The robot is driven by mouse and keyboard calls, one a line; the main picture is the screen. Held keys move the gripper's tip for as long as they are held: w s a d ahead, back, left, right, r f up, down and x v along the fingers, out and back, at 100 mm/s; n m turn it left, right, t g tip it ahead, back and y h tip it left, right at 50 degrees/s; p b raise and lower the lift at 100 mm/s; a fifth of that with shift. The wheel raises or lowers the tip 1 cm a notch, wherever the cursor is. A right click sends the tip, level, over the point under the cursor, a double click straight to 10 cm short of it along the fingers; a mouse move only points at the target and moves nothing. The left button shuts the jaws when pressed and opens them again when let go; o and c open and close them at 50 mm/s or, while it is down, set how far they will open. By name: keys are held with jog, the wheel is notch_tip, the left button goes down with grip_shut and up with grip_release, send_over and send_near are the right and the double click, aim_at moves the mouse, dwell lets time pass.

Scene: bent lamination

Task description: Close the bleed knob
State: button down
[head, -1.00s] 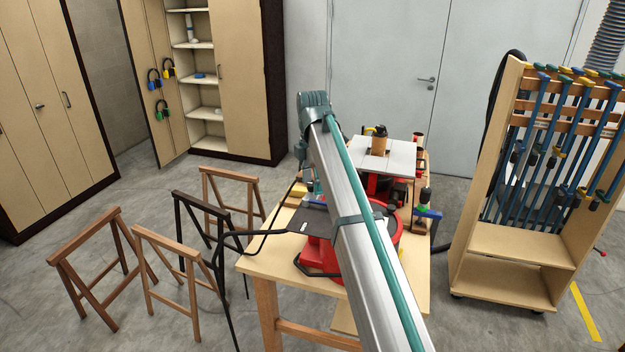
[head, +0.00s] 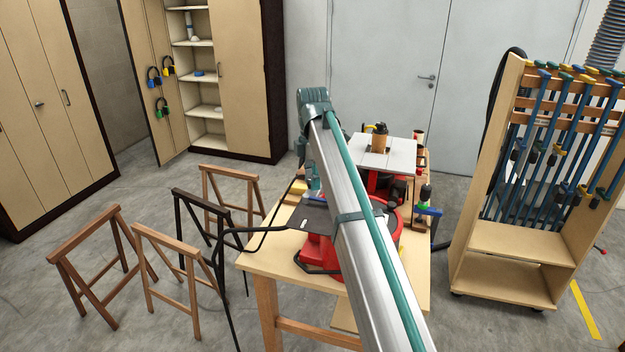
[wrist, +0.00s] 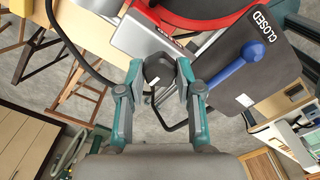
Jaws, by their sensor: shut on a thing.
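In the wrist view my gripper (wrist: 161,66) has its two teal-and-grey fingers closed around a dark rounded knob (wrist: 159,72) with a small white mark. I take this to be the bleed knob; its shaft and base are hidden. To its right a blue lever (wrist: 236,68) with a round end lies across a dark grey panel (wrist: 258,88) printed CLOSED. The fingers are apart from this lever. In the head view my arm hides most of the grip, and the knob cannot be made out.
A black hose (wrist: 72,50) curves past the fingers at the left in the wrist view. A red machine (head: 318,254) stands on the wooden workbench (head: 262,262). Wooden trestles (head: 170,245) stand left and a clamp rack (head: 515,245) right, with open floor between bench and rack.

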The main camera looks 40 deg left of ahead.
jog(key=m+b, duration=0.1)
jog(key=m, duration=0.4)
jog(key=shift+b, duration=0.4)
jog(key=m+b, duration=0.1)
jog(key=m, duration=0.3)
jog(key=shift+m, duration=0.3)
jog(key=m+b, duration=0.1)
jog(key=m, duration=0.3)
jog(key=shift+w, duration=0.1)
jog(key=m+b, duration=0.1)
jog(key=m, duration=0.8)
jog(key=m+b, duration=0.1)
jog(key=m, duration=0.7)
jog(key=shift+m, duration=2)
